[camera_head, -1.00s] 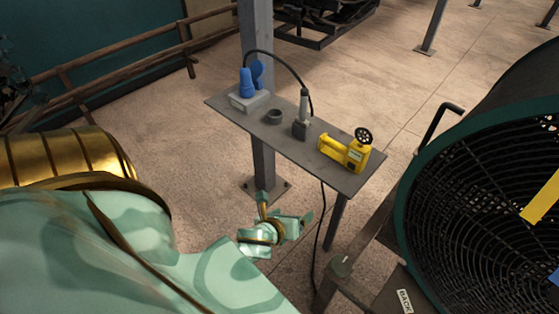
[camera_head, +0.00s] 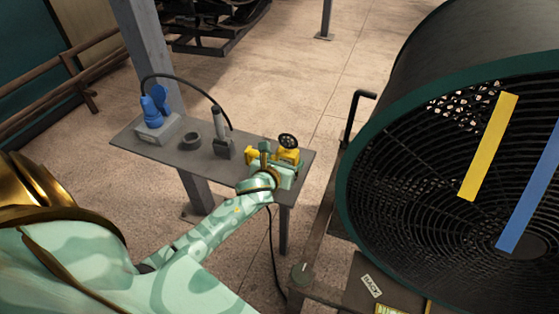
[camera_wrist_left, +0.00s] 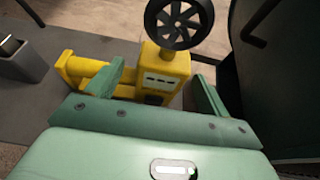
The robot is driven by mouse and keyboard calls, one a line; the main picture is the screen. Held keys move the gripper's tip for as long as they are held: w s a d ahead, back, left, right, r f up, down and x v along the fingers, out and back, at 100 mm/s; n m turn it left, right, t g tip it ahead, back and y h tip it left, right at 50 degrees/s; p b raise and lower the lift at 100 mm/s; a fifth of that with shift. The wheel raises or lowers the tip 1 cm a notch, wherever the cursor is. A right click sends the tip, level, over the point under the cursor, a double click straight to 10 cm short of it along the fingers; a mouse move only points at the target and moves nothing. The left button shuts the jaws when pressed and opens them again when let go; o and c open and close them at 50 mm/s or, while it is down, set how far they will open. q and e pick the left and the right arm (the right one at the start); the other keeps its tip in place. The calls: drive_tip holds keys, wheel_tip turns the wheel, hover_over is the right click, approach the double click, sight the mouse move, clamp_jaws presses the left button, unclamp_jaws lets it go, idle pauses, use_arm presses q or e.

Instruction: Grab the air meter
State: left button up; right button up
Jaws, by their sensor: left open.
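The air meter (camera_head: 288,155) is yellow, with a black spoked wheel on top, and sits on the right end of a small grey table in the head view. In the left wrist view the air meter (camera_wrist_left: 165,72) has its body between my two green fingers and its handle running to the left. My left gripper (camera_head: 266,162) is at the near side of the air meter and hides part of it in the head view. The left gripper (camera_wrist_left: 160,88) is open in the wrist view, with a gap at the right finger. My right gripper is not in view.
A large black fan (camera_head: 450,170) stands close on the right. A post rises behind the table.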

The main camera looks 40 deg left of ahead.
use_arm(q)
drive_tip(key=x, duration=0.3)
drive_tip(key=shift+w+f+b, duration=0.2)
drive_tip(key=shift+w+b, duration=0.05)
drive_tip(key=shift+b, duration=0.15)
drive_tip(key=shift+s+r, duration=0.1)
drive_tip(key=c, duration=1.2)
drive_tip(key=shift+r, duration=0.1)
